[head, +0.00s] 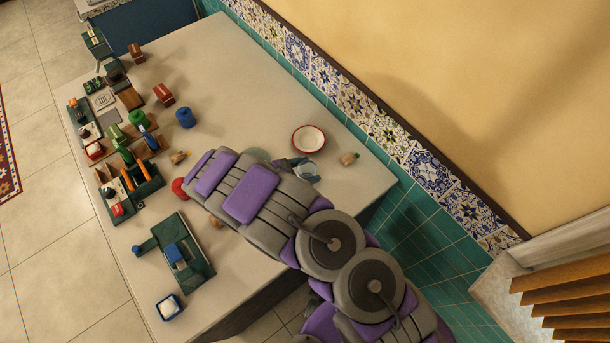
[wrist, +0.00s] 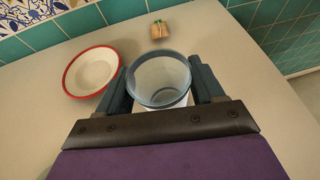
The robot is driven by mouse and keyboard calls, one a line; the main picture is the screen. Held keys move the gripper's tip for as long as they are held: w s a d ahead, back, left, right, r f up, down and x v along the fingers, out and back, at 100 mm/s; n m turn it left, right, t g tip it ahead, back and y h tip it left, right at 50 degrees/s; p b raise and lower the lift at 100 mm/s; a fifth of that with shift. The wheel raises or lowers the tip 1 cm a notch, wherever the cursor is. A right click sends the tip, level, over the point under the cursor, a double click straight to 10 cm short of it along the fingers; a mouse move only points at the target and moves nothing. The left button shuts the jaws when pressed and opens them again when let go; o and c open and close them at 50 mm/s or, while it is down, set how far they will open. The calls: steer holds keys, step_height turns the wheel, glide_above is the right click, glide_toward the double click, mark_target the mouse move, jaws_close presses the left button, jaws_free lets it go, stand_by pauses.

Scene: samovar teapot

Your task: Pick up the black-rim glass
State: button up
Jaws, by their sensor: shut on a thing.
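The glass (wrist: 160,80) is see-through with a dark grey-blue rim. In the wrist view it stands between the two fingers of my gripper (wrist: 161,86), which are shut on its sides. Its lower part is hidden behind the gripper's front bar. In the head view the glass (head: 307,171) shows beside my gripper (head: 299,168) near the right end of the counter. My arm covers part of the gripper there. I cannot tell whether the glass touches the counter or is slightly raised.
A white plate with a red rim (head: 308,139) lies just beyond the glass. A small brown item with green on it (head: 348,158) sits right of it, near the tiled wall (head: 375,130). A blue cup (head: 185,118) and several green tools stand along the left of the counter (head: 240,90).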

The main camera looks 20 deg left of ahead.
mark_target(307, 165)
steer(key=shift+d+r, duration=0.1)
steer(key=shift+d, duration=0.25)
steer(key=c, duration=0.5)
steer(key=shift+a, duration=0.25)
steer(key=shift+r, duration=0.6)
step_height(307, 165, up, 3)
steer(key=shift+f+p, duration=0.2)
steer(key=shift+p, duration=0.3)
steer(key=s+a, duration=0.2)
steer(key=a, duration=0.5)
steer(key=s+a+r+p, duration=0.1)
steer(key=s+a, duration=0.1)
steer(key=a, duration=0.6)
steer(key=shift+s, duration=0.25)
